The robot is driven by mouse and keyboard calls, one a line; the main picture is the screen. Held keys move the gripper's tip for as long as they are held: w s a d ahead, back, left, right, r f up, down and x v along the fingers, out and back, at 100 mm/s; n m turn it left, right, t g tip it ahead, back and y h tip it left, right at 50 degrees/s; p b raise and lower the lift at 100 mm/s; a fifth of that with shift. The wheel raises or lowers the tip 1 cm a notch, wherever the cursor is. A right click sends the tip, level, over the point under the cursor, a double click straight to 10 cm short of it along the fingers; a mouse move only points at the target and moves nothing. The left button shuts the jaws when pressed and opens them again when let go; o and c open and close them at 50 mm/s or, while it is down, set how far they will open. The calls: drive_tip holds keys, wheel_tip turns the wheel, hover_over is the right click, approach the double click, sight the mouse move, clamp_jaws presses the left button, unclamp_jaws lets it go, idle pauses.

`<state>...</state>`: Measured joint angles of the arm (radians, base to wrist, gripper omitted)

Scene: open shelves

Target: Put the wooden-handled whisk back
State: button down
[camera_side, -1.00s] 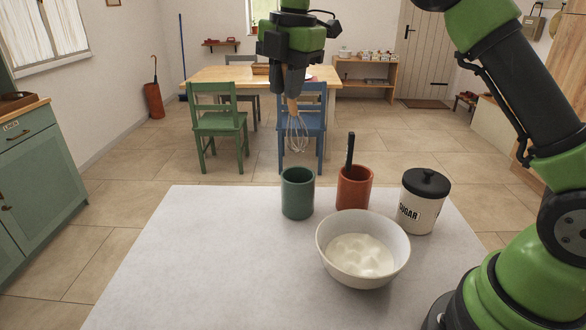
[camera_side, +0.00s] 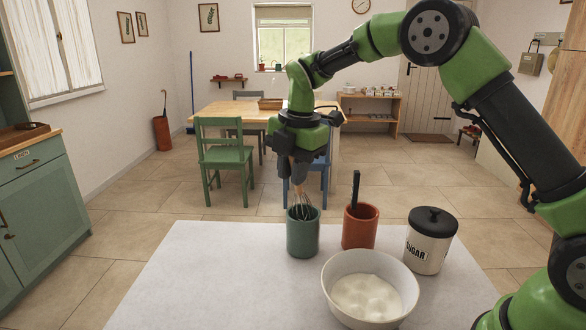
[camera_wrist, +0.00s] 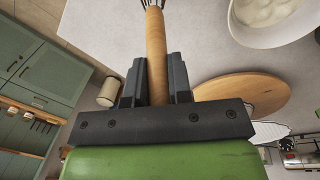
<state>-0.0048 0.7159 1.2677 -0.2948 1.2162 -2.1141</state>
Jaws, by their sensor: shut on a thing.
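My gripper (camera_side: 298,178) is shut on the wooden handle of the whisk (camera_side: 299,187) and points down over the green crock (camera_side: 303,236). The whisk hangs wires down. Its wires show at the crock's mouth, and their lower ends are hidden by the crock's front wall. In the wrist view, the whisk's pale handle (camera_wrist: 155,45) runs between my gripper's two dark fingers (camera_wrist: 157,82). The wires there are cut off by the top edge, and the green crock cannot be made out.
A terracotta crock (camera_side: 359,230) with an upright black-handled utensil (camera_side: 355,190) stands close right of the green crock. A lidded sugar jar (camera_side: 428,250) is farther right. A white bowl (camera_side: 335,295) with white contents stands in front. The table's left side (camera_side: 210,280) is clear.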

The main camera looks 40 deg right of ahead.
drive_tip(key=shift+f, duration=0.5)
drive_tip(key=c, duration=1)
unclamp_jaws()
drive_tip(key=shift+c, duration=0.2)
drive_tip(key=shift+r, duration=0.1)
wheel_tip(320, 180, up, 13)
drive_tip(key=s, duration=0.1)
drive_tip(key=shift+s+d, duration=0.25)
drive_tip(key=shift+s, duration=0.05)
